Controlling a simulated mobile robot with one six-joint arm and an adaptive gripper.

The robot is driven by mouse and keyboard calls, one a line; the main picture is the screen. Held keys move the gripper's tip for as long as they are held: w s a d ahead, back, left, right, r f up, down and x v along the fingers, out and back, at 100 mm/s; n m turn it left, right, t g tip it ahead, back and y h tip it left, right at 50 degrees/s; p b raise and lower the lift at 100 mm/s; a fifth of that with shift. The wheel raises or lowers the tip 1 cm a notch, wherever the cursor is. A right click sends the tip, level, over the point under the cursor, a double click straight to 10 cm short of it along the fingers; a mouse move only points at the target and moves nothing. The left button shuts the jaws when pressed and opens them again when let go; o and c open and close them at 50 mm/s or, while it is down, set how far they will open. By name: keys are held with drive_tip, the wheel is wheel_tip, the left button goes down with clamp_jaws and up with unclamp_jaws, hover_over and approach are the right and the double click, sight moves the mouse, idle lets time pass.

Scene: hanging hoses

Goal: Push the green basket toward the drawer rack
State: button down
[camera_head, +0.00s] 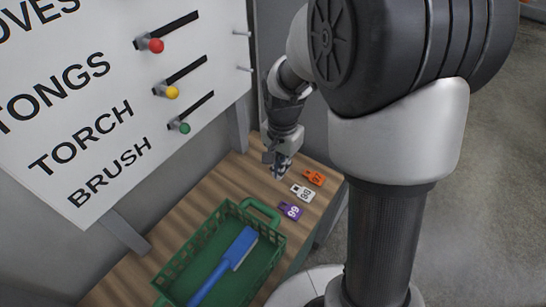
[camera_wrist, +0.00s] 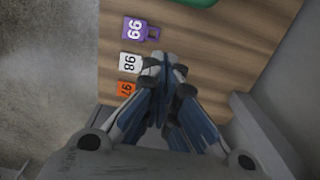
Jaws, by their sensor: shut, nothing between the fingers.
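The green basket (camera_head: 262,232) sits on the wooden bench (camera_head: 262,180) in the head view, with a blue brush (camera_head: 236,250) lying inside. Its near-side handle points toward my gripper. In the wrist view only a green edge of the basket (camera_wrist: 190,2) shows at the top. My gripper (camera_head: 277,170) is shut and empty, pointing down over the end of the bench, apart from the basket. Its closed fingertips (camera_wrist: 167,62) show in the wrist view beside the tags. I cannot make out a drawer rack in either view.
A white board (camera_head: 100,90) with tool names and coloured knobs stands along the bench's left side. Grey floor lies to the right.

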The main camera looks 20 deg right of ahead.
drive_tip(key=s+a+f+b, duration=0.2)
drive_tip(key=a+f+b, duration=0.1)
drive_tip(key=f, duration=0.5)
drive_tip(key=shift+s+a+f+b, duration=0.15)
drive_tip(key=shift+s+f+b, duration=0.05)
drive_tip(key=shift+f+b, duration=0.15)
drive_tip(key=shift+a, duration=0.1)
